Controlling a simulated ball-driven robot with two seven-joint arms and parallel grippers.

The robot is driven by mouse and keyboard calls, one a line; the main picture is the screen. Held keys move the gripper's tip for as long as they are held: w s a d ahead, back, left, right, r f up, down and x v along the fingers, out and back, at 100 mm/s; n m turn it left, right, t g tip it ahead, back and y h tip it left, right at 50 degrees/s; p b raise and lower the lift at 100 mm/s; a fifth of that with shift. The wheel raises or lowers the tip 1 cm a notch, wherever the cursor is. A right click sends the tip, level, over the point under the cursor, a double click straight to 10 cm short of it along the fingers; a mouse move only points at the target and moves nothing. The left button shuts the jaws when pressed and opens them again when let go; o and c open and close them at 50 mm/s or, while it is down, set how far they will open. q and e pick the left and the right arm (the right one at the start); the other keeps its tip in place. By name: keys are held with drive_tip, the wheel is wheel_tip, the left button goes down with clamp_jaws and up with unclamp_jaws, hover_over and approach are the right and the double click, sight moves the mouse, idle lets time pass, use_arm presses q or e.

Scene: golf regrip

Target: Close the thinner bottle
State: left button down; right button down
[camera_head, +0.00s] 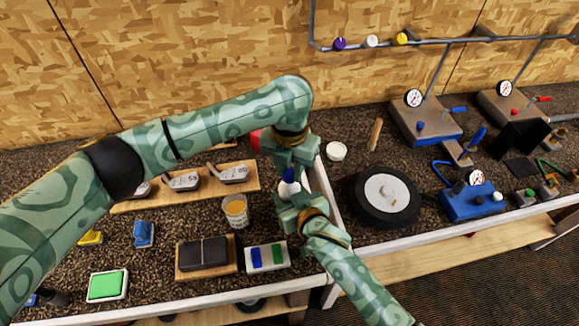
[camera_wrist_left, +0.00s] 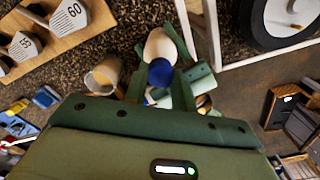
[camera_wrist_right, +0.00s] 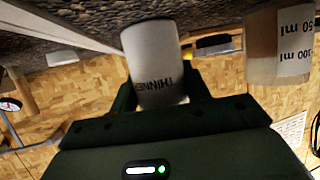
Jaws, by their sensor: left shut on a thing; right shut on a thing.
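The thinner bottle (camera_wrist_right: 160,60) is white, with black lettering across its side in the right wrist view. My right gripper (camera_wrist_right: 165,95) is shut on it. In the head view a little of the white bottle (camera_head: 287,189) shows between my two grippers. A blue cap (camera_head: 289,175) is at its top end, and my left gripper (camera_head: 290,172) is shut on the cap from above. The left wrist view shows the blue cap (camera_wrist_left: 160,72) against the white body (camera_wrist_left: 160,45). I cannot tell whether the cap is fully seated.
A beaker (camera_head: 236,210) stands just left of the bottle. A tray with blue and green pieces (camera_head: 247,262) and a dark box (camera_head: 203,254) lie in front. A white frame edge (camera_head: 326,205) and a black wheel (camera_head: 387,198) are to the right.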

use_arm(q)
drive_tip(key=c, duration=1.1)
unclamp_jaws()
drive_tip(key=shift+r, duration=0.15)
wheel_tip(320, 180, up, 12)
drive_tip(key=shift+f, duration=0.1)
use_arm(e)
drive_tip(key=c, duration=0.6)
unclamp_jaws()
